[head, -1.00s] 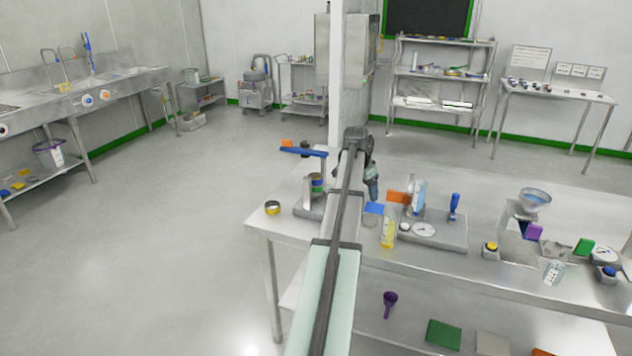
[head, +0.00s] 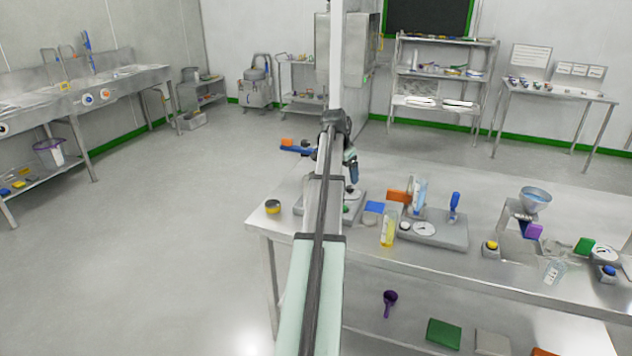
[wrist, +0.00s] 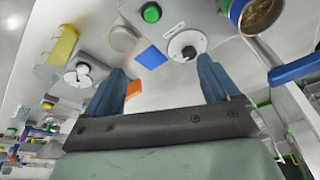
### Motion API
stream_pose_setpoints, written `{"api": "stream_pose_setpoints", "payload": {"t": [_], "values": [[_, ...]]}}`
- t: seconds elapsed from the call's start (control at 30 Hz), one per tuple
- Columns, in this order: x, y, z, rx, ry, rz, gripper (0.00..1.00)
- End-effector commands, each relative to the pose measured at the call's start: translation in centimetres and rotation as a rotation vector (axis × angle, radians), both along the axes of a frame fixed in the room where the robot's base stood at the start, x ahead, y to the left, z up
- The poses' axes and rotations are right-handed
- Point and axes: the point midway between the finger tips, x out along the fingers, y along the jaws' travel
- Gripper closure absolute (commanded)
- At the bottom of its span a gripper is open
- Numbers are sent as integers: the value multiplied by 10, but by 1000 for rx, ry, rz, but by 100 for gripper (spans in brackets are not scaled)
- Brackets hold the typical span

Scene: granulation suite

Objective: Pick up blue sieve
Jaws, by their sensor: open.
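A stack of round sieves (wrist: 262,14) shows at the upper right of the wrist view, cut by the frame edge. Its rim has blue, yellow and green bands; I cannot tell exactly where the blue sieve begins and ends.
A blue bar (wrist: 295,70) juts beside the stack. A grey device with a green button (wrist: 151,13) and a dial (wrist: 187,46) lies near the fingers. A blue square (head: 373,207), a yellow bottle (head: 388,230) and a yellow-banded ring (head: 272,207) are on the bench.

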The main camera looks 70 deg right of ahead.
Motion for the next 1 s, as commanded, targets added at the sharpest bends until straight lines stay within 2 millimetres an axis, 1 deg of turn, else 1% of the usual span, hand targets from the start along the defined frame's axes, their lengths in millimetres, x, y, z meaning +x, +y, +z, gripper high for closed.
{"api": "stream_pose_setpoints", "payload": {"t": [0.03,0.1,0.2,0.3,0.47,0.67,0.8,0.9,1.0], "values": [[20,-14,14,-7,-14,18,11],[40,-24,27,-4,-35,41,11],[65,-36,44,13,-53,122,11],[78,-41,53,35,-55,218,11],[91,-50,62,67,-50,385,11],[105,-56,67,114,-32,669,11],[109,-50,67,139,-8,914,11],[110,-46,66,148,15,1055,11],[109,-45,66,154,37,1153,11]]}}
